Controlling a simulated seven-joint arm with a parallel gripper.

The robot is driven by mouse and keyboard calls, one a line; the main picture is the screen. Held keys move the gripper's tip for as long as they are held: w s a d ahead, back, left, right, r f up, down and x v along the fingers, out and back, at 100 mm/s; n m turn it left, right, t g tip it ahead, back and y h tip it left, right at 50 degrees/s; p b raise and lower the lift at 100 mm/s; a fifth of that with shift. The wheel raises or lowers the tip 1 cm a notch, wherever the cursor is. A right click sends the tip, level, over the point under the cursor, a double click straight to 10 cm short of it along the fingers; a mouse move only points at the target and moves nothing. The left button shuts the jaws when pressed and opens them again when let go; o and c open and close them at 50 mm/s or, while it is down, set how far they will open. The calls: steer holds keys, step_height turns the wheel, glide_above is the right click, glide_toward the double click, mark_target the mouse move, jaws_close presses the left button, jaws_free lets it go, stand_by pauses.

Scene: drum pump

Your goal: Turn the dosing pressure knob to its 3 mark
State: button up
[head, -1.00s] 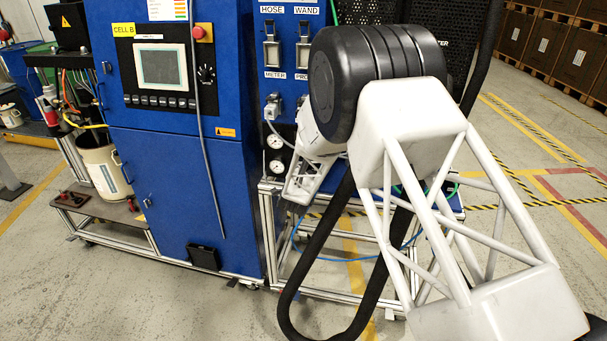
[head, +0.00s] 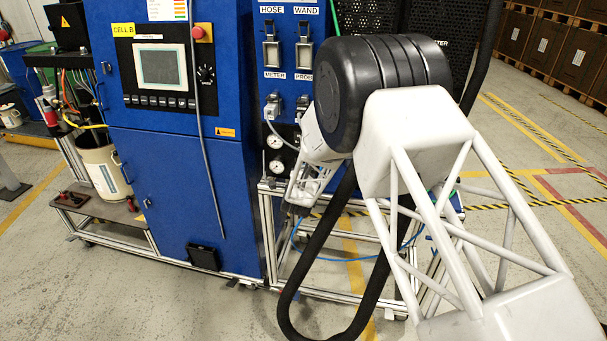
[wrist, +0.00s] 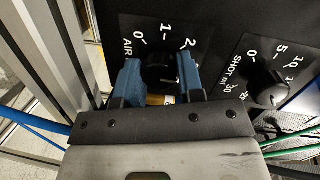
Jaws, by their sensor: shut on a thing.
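A black knob (wrist: 158,70) on a dark panel stands between the two blue fingers of my gripper (wrist: 160,64) in the wrist view. My gripper is shut on this knob. White marks 0, 1 and 2 run around it, with the word AIR at its left. No 3 mark shows, as the right finger and gripper body cover the dial's lower right. The knob's pointer cannot be made out. In the head view, my arm hides the knob and the fingertips.
A second black knob (wrist: 264,82), marked SHOT ml, sits close to the right of my gripper. Blue and green hoses pass beside the gripper. A blue cabinet (head: 178,190) with two gauges and a black hose (head: 285,300) stand near my arm.

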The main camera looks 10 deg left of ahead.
steer(key=o, duration=0.9)
steer(key=shift+s, duration=0.15)
steer(key=shift+s+d+r, duration=0.15)
steer(key=shift+s+d, duration=0.05)
steer(key=shift+s, duration=1.05)
steer(key=shift+s+d+r, duration=0.15)
steer(key=shift+s, duration=1.05)
steer(key=shift+s+d+r, duration=0.15)
steer(key=shift+s+d, duration=0.05)
steer(key=shift+s, duration=1.05)
